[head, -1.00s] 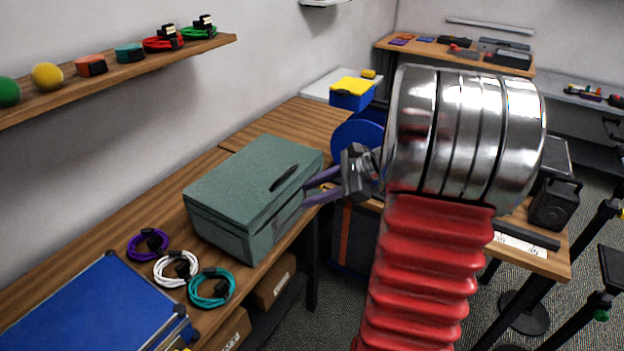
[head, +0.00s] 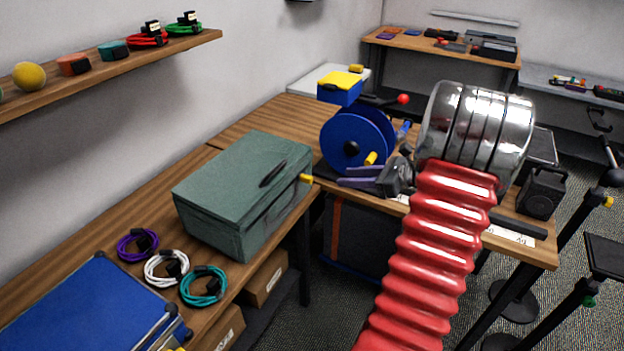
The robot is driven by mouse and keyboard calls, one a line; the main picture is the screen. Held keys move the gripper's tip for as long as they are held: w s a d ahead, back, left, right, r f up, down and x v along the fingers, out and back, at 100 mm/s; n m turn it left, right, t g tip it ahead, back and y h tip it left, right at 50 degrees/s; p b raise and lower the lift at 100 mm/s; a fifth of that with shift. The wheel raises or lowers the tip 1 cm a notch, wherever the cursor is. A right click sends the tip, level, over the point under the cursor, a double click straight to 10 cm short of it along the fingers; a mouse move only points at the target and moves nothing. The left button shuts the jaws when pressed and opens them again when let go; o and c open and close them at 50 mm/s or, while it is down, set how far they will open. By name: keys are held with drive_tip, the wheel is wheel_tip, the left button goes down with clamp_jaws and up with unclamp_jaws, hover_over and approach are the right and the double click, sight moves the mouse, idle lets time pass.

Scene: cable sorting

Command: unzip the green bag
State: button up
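The green bag (head: 235,185) is a box-shaped case on the wooden bench, left of centre. Its lid looks closed, with a dark handle (head: 273,174) on top. A small yellow tab (head: 306,179) sticks out at its right end near the lid's edge. My gripper (head: 345,177) is to the right of the bag, in front of the blue reel, apart from the bag and the tab. Its two purple fingers point left with a narrow gap between them, and nothing shows in it.
A blue reel (head: 345,137) stands behind my gripper, with a blue and yellow box (head: 340,87) beyond. Purple (head: 137,245), white (head: 165,268) and teal (head: 203,286) cable coils lie before the bag. A blue case (head: 85,310) is at front left.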

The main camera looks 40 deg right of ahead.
sight(312, 178)
drive_tip(key=x, duration=1.3)
drive_tip(key=shift+w+f, duration=0.15)
drive_tip(key=shift+w, duration=0.05)
drive_tip(key=shift+c, duration=0.6)
clamp_jaws()
